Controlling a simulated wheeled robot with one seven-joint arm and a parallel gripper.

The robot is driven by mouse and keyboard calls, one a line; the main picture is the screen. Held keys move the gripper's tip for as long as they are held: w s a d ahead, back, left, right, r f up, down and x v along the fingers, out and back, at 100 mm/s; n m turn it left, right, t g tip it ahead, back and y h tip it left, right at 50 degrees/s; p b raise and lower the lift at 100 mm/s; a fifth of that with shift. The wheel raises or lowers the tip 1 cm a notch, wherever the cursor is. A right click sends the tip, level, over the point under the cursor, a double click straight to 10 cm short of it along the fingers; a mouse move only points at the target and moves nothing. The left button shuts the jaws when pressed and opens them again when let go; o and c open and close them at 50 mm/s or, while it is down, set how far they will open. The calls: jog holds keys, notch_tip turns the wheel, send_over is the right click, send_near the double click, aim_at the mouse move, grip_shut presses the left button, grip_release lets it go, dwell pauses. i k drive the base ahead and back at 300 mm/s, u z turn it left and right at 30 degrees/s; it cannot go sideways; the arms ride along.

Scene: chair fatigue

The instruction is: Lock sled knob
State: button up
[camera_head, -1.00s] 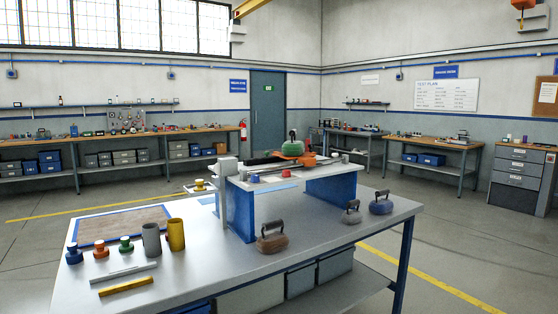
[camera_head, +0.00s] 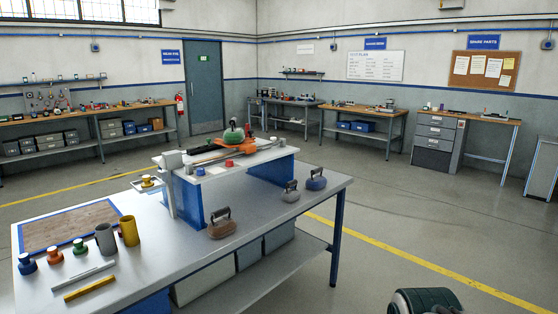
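On the raised stand (camera_head: 216,176) of the workbench, an orange sled-like piece (camera_head: 236,149) sits with a dark green rounded weight (camera_head: 233,135) on it. My gripper cannot be made out. A dark rounded part at the bottom right edge looks like my arm.
The workbench (camera_head: 150,270) also holds kettlebell-like weights (camera_head: 220,224), coloured knobs at the left, a grey cylinder (camera_head: 105,239), a yellow cylinder (camera_head: 129,231) and two bars. A framed brown panel (camera_head: 70,224) lies at the left. Open floor (camera_head: 430,215) lies to the right.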

aim_at(229, 163)
jog(key=z, duration=0.55)
jog(key=i, duration=1.95)
jog(key=u, duration=1)
jog(key=i, duration=1)
jog(key=u, duration=0.95)
